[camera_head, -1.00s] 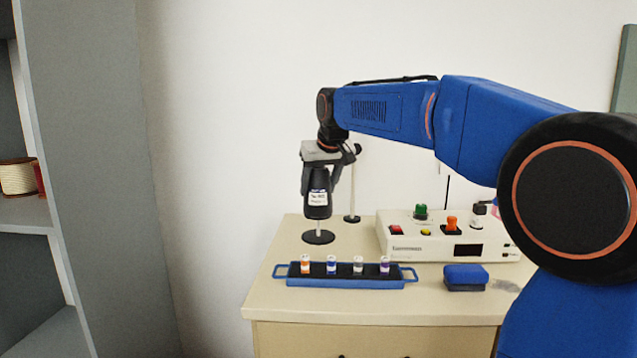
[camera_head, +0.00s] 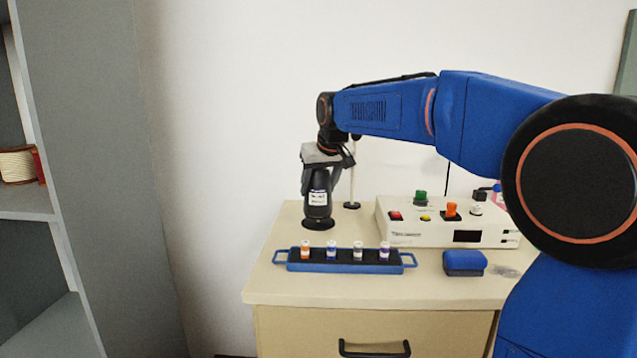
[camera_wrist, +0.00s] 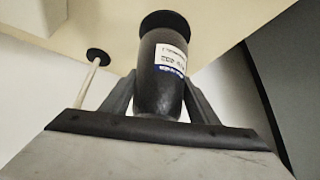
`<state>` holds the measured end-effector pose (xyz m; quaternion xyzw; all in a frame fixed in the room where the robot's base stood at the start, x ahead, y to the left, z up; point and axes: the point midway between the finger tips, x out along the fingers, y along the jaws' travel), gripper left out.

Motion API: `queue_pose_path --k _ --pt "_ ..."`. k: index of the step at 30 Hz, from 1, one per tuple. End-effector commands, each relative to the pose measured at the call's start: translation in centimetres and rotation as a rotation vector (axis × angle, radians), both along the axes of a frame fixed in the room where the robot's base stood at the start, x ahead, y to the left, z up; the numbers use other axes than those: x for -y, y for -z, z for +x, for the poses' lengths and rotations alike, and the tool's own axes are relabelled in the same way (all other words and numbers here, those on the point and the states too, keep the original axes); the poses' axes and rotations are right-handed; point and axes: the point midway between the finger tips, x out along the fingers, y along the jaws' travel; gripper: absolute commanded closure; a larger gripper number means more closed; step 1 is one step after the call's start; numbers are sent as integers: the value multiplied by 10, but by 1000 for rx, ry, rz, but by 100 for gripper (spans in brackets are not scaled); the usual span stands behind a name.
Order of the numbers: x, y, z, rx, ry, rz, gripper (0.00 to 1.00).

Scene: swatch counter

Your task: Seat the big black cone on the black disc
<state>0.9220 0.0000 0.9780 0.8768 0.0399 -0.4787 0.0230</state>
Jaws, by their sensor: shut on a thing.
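The big black cone (camera_head: 317,209), a dark tapered body with a white and blue label, is held upright in my gripper (camera_head: 319,184). Its lower end is down at the black disc (camera_head: 319,225) on the counter, and no gap shows between them in the head view. In the wrist view my gripper (camera_wrist: 160,97) has a finger on each side of the cone (camera_wrist: 158,88), and the disc (camera_wrist: 166,19) shows at the cone's far end. The disc's thin upright peg is hidden. Whether the cone rests fully on the disc is hard to tell.
A blue tray (camera_head: 281,257) with several small capped vials lies in front of the disc. A thin pole on a dark base (camera_head: 352,205) stands behind right. A white box with knobs (camera_head: 400,239) and a blue block (camera_head: 464,263) are farther right.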

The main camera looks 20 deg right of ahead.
Motion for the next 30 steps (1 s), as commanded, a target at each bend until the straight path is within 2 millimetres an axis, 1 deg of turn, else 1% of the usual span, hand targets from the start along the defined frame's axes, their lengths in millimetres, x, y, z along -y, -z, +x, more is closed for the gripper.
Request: queue_pose_path --k 15,30 --pt "0 16 0 1 0 0 77" --pt "0 18 0 1 0 0 77"
